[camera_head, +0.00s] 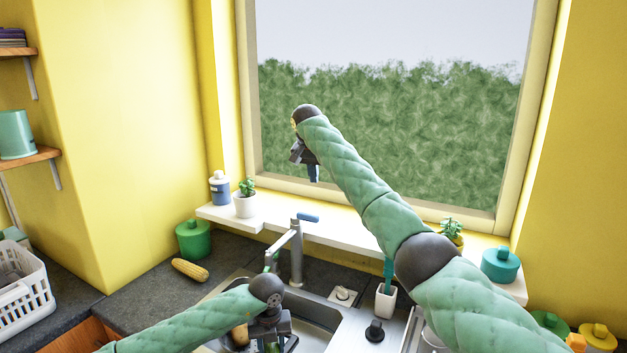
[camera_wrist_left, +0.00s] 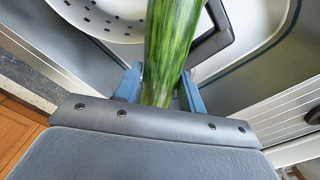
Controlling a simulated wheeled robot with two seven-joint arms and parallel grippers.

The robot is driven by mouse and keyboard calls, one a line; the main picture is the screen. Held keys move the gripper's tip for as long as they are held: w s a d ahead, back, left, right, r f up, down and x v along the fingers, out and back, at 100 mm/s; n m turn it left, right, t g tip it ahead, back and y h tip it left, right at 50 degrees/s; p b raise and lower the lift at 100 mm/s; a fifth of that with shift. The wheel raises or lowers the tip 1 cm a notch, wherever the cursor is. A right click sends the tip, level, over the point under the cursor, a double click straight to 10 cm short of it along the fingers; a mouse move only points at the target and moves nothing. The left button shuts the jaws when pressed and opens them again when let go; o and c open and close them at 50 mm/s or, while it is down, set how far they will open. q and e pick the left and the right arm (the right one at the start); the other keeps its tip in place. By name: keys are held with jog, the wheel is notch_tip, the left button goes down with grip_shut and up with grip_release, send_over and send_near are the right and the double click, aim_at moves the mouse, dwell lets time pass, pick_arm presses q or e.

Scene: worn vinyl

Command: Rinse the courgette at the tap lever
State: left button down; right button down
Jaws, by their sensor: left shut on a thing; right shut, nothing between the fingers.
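The courgette (camera_wrist_left: 172,45) is long, striped green, and fills the middle of the left wrist view. My left gripper (camera_wrist_left: 160,92) is shut on its near end; its far end runs out of the picture. In the head view my left gripper (camera_head: 272,342) is low over the sink (camera_head: 318,312), and the courgette is mostly hidden there. The grey tap (camera_head: 296,255) stands behind the sink, with a blue tap lever (camera_head: 308,217) on top. I see no clear water stream. My right gripper (camera_head: 313,173) is shut and empty, raised in front of the window, above and apart from the lever.
A corn cob (camera_head: 190,270) and a green canister (camera_head: 193,239) are on the counter at left. The sill (camera_head: 340,227) holds a potted plant (camera_head: 245,199), a bottle (camera_head: 219,187) and a teal pot (camera_head: 500,264). A white cup (camera_head: 385,300) stands right of the tap.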

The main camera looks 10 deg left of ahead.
aim_at(270, 350)
pick_arm(q)
jog(key=s, duration=0.1)
jog(key=s+r, duration=0.1)
jog(key=s, duration=0.1)
jog(key=shift+d+r+p, duration=0.3)
jog(key=shift+r+p, duration=0.05)
jog(key=shift+p, duration=0.05)
jog(key=shift+s+d+r+p, duration=0.2)
jog(key=shift+s+r+p, duration=0.1)
jog(key=shift+s+r, duration=0.6)
jog(key=shift+s+a+r, duration=0.15)
jog(key=shift+s+r, duration=0.1)
jog(key=shift+s, duration=0.15)
jog(key=shift+w+f, duration=0.1)
jog(key=shift+w, duration=0.35)
pick_arm(e)
jog(key=shift+v, duration=1.15)
jog(key=shift+w+f, duration=0.1)
